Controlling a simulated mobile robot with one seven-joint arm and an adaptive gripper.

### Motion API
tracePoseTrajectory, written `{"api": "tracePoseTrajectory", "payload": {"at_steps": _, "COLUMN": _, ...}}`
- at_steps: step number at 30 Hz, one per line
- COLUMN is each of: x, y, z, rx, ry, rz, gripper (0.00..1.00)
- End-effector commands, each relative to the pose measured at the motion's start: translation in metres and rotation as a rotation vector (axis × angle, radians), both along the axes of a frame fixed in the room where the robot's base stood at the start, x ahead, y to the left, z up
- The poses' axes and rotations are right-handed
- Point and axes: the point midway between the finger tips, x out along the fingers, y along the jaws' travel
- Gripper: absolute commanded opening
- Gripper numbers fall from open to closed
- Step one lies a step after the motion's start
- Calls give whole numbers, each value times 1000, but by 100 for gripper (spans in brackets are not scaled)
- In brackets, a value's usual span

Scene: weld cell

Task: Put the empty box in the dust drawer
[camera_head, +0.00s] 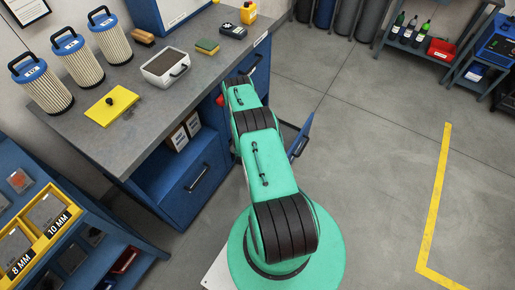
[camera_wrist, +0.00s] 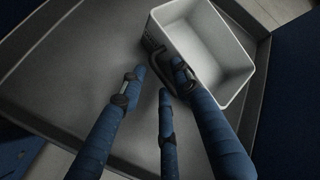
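The empty box (camera_wrist: 205,45), pale with bare inner walls, sits in the grey drawer (camera_wrist: 60,85) in the wrist view, towards its upper right. Its dark handle (camera_wrist: 156,62) faces my gripper (camera_wrist: 158,78). The blue fingers are spread, with the handle close to their tips; the right finger overlaps the box wall. I see no clear grip. In the head view, the drawer's blue front (camera_head: 301,136) stands pulled out beside my arm, which hides my gripper and the box. Another box (camera_head: 166,68), with a handle and dark grey contents, stands on the workbench.
The workbench (camera_head: 140,130) also holds filter cartridges (camera_head: 78,60), a yellow plate with a knob (camera_head: 111,104), a sponge (camera_head: 207,47) and a yellow bottle (camera_head: 248,12). A blue rack (camera_head: 75,235) stands lower left. The floor (camera_head: 375,165) to the right is clear.

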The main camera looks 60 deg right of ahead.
Motion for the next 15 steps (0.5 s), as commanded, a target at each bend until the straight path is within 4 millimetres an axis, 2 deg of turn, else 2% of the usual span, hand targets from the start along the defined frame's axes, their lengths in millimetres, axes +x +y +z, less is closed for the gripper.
{"api": "tracePoseTrajectory", "payload": {"at_steps": 8, "x": 0, "y": 2, "z": 2, "rx": 0, "ry": 0, "rz": 0, "gripper": 32}}
{"api": "tracePoseTrajectory", "payload": {"at_steps": 15, "x": -2, "y": 16, "z": 16, "rx": 1, "ry": 0, "rz": 2, "gripper": 32}}
